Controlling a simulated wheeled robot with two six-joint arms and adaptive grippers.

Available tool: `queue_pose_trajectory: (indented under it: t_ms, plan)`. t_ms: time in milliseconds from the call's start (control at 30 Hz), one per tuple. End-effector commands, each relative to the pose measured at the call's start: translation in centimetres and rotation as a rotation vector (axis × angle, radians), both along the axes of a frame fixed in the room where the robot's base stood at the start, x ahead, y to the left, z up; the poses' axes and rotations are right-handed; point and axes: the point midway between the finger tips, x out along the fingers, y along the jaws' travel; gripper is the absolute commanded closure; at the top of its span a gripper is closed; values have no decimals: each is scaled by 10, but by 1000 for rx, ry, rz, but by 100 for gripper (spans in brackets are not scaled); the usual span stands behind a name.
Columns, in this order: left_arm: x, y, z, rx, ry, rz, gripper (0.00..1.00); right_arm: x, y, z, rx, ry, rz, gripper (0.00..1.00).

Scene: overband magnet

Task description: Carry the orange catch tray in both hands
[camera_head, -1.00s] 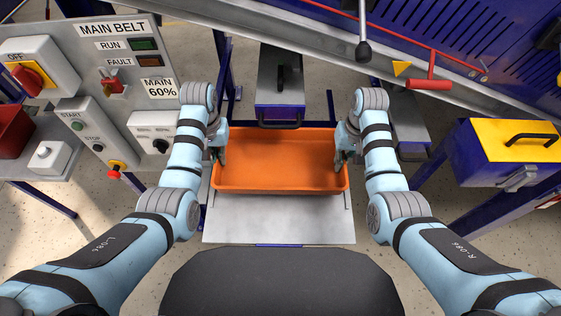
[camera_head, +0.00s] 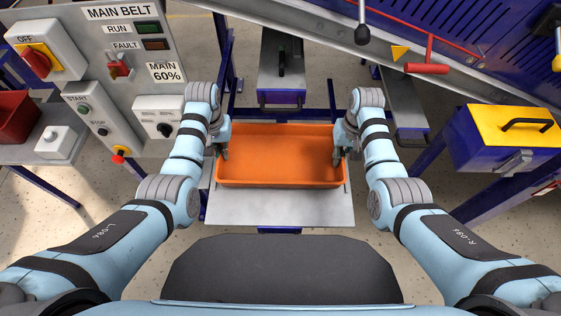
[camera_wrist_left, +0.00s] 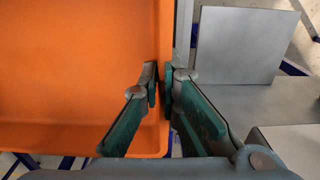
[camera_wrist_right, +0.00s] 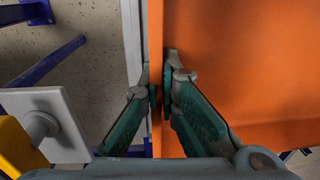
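The orange catch tray (camera_head: 280,183) is empty and looks level in the head view. It is above or on a grey metal plate (camera_head: 280,208); I cannot tell whether they touch. My left gripper (camera_head: 222,152) is at its left side wall, one finger inside and one outside. The left wrist view shows these fingers (camera_wrist_left: 161,82) closed on the wall of the tray (camera_wrist_left: 80,60). My right gripper (camera_head: 338,155) is at the right side wall. In the right wrist view its fingers (camera_wrist_right: 160,82) are closed on the wall of the tray (camera_wrist_right: 240,70).
A control panel (camera_head: 100,75) stands close to my left arm. A grey-topped blue box (camera_head: 281,60) is behind the tray. The conveyor frame (camera_head: 440,50) crosses the upper right, and a yellow-lidded blue box (camera_head: 510,140) stands right of my right arm. Floor shows on both sides.

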Motion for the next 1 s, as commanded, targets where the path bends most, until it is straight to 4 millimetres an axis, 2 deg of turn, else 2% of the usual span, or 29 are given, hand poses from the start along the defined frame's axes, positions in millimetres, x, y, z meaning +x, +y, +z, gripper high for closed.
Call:
queue_pose_trajectory:
  t_ms: [233,300,367,1000]
  plan:
    - [0,2,-14,6,1,2,100,1,-2,-13,-4,-1,-1,100]
    - [0,2,-13,5,1,2,85,0,-2,-12,-4,-2,-1,86]
    - [0,2,-13,4,0,2,75,0,-1,-13,-3,-1,-1,76]
    - [0,0,-11,1,-1,1,75,0,-1,-13,-1,0,0,75]
